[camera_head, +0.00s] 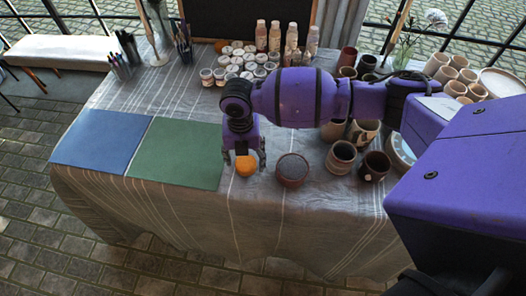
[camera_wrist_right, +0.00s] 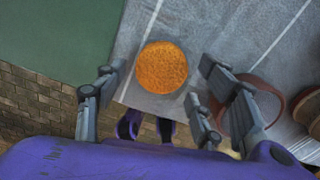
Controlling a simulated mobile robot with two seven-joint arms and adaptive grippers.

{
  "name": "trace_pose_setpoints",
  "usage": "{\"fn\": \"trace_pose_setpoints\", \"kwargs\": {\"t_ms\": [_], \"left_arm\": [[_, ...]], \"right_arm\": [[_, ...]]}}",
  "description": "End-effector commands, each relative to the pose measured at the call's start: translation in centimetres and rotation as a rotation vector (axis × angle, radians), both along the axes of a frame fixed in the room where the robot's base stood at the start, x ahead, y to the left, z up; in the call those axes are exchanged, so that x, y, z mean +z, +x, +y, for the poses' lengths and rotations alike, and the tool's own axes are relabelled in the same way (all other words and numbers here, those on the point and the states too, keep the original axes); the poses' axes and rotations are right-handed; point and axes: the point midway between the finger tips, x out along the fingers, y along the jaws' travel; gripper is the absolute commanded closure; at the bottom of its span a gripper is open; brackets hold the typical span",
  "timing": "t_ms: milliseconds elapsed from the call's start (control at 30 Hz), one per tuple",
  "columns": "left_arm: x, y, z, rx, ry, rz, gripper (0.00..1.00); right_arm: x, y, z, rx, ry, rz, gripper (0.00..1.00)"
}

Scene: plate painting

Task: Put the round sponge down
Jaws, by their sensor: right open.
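The round orange sponge (camera_head: 246,165) is at the front of the cloth-covered table, just right of the green mat. It seems to rest on the cloth. In the right wrist view the sponge (camera_wrist_right: 162,67) lies between the fingers with a gap on both sides. My right gripper (camera_head: 245,158) points down over the sponge, open, with its fingers on either side of it and empty. In the right wrist view the gripper (camera_wrist_right: 161,74) has its fingers spread wide. My left gripper is not in view.
A brown round bowl (camera_head: 292,170) stands close to the right of the gripper. Clay cups (camera_head: 341,157) stand further right. Green (camera_head: 178,153) and blue (camera_head: 98,140) mats lie to the left. Paint jars (camera_head: 207,77) and bottles (camera_head: 275,37) stand behind. The table's front edge is near.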

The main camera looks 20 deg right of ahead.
Motion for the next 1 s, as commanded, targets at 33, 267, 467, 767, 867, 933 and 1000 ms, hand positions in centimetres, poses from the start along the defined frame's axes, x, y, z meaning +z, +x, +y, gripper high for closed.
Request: {"fn": "trace_pose_setpoints", "kwargs": {"t_ms": [33,267,467,767,867,933,1000], "left_arm": [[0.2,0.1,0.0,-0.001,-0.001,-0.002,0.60],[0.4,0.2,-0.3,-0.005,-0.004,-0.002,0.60],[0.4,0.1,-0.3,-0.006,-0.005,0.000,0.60],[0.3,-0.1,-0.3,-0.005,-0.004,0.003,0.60],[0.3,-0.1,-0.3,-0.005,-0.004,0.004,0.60],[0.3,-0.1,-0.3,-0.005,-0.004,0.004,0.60],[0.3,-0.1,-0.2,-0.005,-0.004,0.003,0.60]], "right_arm": [[1.7,0.4,0.0,0.002,0.000,-0.012,0.37],[6.5,0.4,0.0,0.001,0.000,-0.010,0.37],[9.0,0.3,0.0,0.002,0.001,-0.007,0.37],[9.6,0.2,0.0,0.001,-0.001,-0.004,0.37],[9.6,0.2,0.0,0.001,0.000,-0.004,0.37],[9.6,0.2,0.0,0.001,0.000,-0.004,0.37],[9.6,0.2,0.0,0.001,0.000,-0.004,0.37]]}}
